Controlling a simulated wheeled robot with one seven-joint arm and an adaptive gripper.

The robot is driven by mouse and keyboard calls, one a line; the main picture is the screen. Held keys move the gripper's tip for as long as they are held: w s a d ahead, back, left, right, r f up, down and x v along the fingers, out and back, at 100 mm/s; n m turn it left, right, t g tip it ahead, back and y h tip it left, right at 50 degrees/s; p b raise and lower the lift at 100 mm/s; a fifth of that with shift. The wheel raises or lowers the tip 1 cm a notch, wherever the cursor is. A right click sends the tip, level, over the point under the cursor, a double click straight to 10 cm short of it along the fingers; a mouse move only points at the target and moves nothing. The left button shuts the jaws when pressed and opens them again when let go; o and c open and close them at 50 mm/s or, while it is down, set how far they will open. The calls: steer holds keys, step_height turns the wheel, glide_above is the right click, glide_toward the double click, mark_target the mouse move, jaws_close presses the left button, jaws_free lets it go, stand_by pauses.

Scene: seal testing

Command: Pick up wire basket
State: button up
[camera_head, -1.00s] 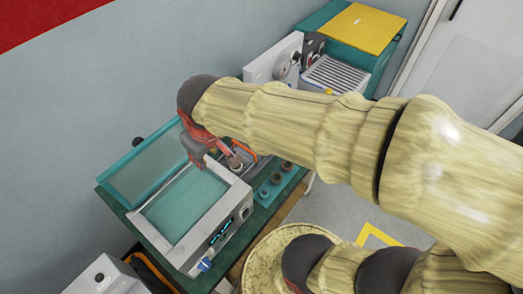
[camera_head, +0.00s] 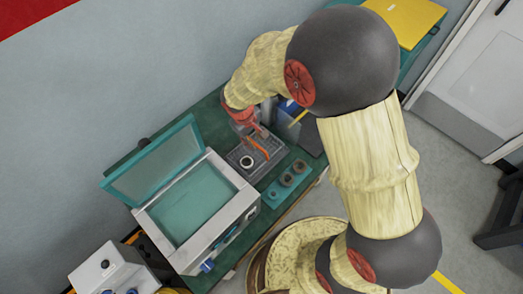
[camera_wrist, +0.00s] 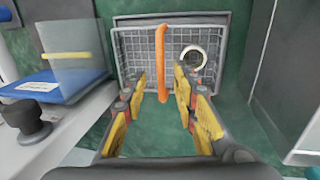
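The wire basket (camera_head: 238,155) is a grey mesh tray with an orange upright handle (camera_head: 258,147). It stands on the green bench, right of the open bath. In the wrist view the basket (camera_wrist: 204,75) lies ahead of my gripper (camera_wrist: 160,92), and the handle (camera_wrist: 160,50) runs between the two fingers. The fingers are apart, with gaps on both sides of the handle. A pale ring (camera_wrist: 194,60) sits in the basket. In the head view my gripper (camera_head: 254,130) is close above the basket, partly hidden by my arm.
The water bath (camera_head: 190,205) with its teal lid (camera_head: 155,165) raised stands left of the basket. A blue item (camera_wrist: 55,88) and a grey box (camera_wrist: 290,80) flank the gripper.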

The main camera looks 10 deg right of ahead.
mark_target(255, 144)
steer(key=f, duration=0.4)
steer(key=w+f+b, duration=0.1)
steer(key=f, duration=0.1)
steer(key=shift+d+f, duration=0.1)
steer(key=shift+d, duration=0.25)
steer(key=shift+s, duration=0.1)
steer(key=shift+c, duration=1)
jaws_close()
